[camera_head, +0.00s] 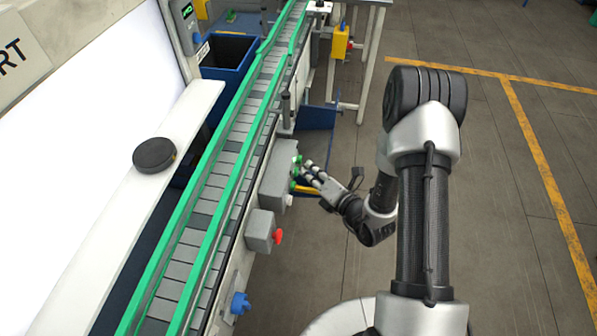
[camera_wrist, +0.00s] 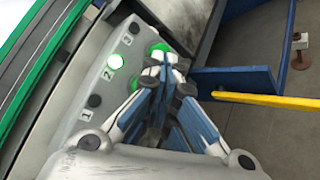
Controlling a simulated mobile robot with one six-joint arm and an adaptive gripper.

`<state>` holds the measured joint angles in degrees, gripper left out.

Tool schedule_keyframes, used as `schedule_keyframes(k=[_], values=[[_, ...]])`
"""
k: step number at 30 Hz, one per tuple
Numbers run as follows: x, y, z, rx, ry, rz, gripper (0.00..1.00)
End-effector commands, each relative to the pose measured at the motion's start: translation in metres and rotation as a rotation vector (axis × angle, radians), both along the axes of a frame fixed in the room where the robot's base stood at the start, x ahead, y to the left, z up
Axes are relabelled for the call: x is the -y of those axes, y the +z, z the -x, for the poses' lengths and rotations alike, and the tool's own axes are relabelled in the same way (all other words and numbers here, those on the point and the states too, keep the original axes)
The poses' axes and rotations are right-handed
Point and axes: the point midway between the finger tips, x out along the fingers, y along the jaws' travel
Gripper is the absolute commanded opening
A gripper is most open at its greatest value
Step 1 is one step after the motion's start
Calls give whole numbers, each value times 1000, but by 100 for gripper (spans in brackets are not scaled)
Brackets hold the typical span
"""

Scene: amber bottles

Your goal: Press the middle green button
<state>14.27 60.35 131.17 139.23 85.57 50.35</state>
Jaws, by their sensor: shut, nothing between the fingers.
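A grey control box (camera_head: 278,175) is mounted on the side of the conveyor, with green buttons (camera_head: 297,160) on its right face. In the wrist view, the box top (camera_wrist: 75,125) carries the numbers 1 and 2 and a row of round lamps; the lamp by 2 (camera_wrist: 115,61) glows white-green, the others are dark. A green button (camera_wrist: 158,46) shows past my fingertips, and part of another green one shows left of the fingers. My gripper (camera_head: 309,171) is shut and empty, its fingertips (camera_wrist: 165,66) at the button face.
A red button box (camera_head: 262,232) and a blue knob (camera_head: 240,303) are on the conveyor side nearer me. A blue bin (camera_wrist: 235,80) with a yellow bar (camera_wrist: 270,100) stands close right of my gripper. The floor to the right is clear.

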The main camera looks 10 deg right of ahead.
Motion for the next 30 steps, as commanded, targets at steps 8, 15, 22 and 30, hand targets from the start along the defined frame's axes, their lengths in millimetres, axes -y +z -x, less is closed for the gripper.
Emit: schedule_keyframes(k=[8, 15, 22, 30], values=[[12, 0, 4, 0, 0, 0, 0], [12, 0, 4, 0, 0, 0, 0], [28, 0, 8, -1, -4, 0, 0], [53, 0, 17, -1, -3, -1, 0]])
